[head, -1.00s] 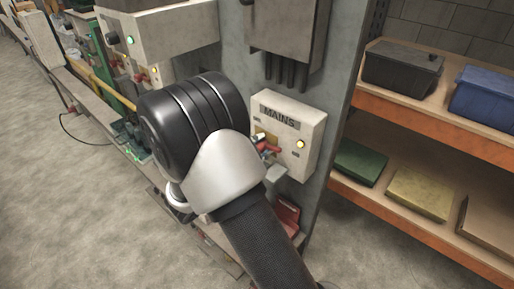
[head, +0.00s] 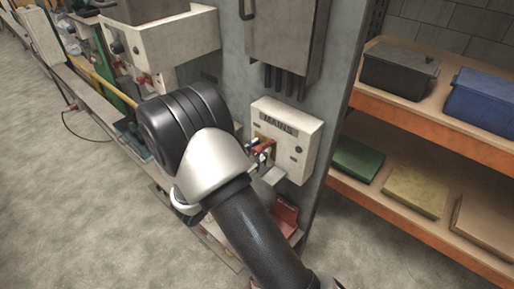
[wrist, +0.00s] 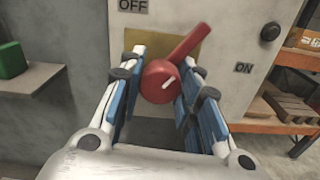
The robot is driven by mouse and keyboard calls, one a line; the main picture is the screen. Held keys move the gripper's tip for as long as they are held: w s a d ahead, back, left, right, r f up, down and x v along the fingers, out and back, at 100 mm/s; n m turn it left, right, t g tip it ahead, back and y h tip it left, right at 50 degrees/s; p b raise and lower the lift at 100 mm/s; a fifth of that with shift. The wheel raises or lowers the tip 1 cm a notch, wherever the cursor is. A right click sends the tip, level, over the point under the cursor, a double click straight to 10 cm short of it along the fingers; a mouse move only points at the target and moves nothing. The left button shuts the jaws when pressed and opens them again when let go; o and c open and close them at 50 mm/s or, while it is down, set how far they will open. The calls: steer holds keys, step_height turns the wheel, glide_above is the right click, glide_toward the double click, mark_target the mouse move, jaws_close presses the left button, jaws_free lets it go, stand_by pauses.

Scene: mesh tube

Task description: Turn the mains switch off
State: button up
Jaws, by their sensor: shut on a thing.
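The mains box (head: 290,140) is a pale box labelled MAINS on a grey panel. Its red switch (wrist: 162,82) has a round hub and a lever that points up and to the right in the wrist view, between the OFF label (wrist: 133,6) and the ON label (wrist: 243,68). The red lever (head: 264,148) shows partly in the head view. My gripper (wrist: 163,76) is shut on the switch, with a blue-padded finger at each side of the hub. The round lamp (head: 299,150) on the box is dark.
A grey cabinet (head: 285,40) with cables hangs above the mains box. An orange-edged shelf (head: 430,125) with bins stands to the right. A machine (head: 160,40) stands at the left. Open floor (head: 70,210) lies at the lower left.

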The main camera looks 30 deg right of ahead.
steer(key=n+p, duration=0.3)
steer(key=n, duration=0.1)
steer(key=shift+n, duration=0.3)
steer(key=shift+o, duration=0.4)
steer(key=n+p, duration=0.2)
steer(key=n, duration=0.2)
steer(key=shift+r+n, duration=0.1)
steer(key=shift+n, duration=0.2)
steer(key=o, duration=1)
steer(key=shift+w, duration=0.1)
steer(key=shift+a, duration=0.15)
steer(key=v, duration=1.2)
